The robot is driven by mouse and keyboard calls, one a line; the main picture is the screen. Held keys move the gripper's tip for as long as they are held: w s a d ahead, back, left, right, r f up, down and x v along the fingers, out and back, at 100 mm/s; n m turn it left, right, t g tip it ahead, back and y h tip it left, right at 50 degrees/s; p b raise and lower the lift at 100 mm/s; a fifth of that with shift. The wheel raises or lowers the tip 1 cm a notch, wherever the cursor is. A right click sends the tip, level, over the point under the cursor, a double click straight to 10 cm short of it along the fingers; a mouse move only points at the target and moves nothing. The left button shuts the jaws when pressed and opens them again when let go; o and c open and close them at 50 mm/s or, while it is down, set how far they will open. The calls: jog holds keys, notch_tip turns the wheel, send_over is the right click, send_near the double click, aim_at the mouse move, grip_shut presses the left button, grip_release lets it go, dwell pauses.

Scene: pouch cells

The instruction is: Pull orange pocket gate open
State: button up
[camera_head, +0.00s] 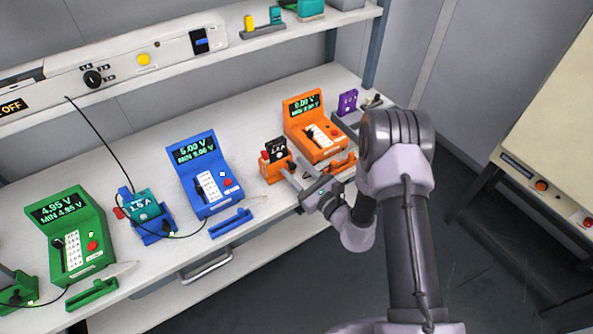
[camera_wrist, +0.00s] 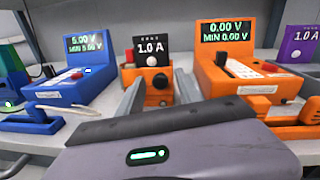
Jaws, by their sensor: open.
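The orange pocket (camera_head: 275,168) stands on the bench, left of the orange meter, with a black 1.0 A card (camera_head: 276,150) upright in it. The wrist view shows the orange pocket (camera_wrist: 128,75) straight ahead, with a dark round knob (camera_wrist: 160,81) on its front. My gripper (camera_head: 294,172) is at the front of the pocket. In the wrist view my gripper (camera_wrist: 160,80) has its two grey fingers apart, one each side of the knob. I cannot tell whether they touch it. The gate itself is hard to make out.
The orange meter (camera_head: 310,125), reading 0.00 V, stands close on the right, with an orange handle-like piece (camera_head: 341,163) before it. The blue meter (camera_head: 205,170) is to the left. A purple 1.0 A card (camera_head: 348,101) is farther right. A shelf (camera_head: 215,58) runs above.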

grip_shut()
dwell(1.4)
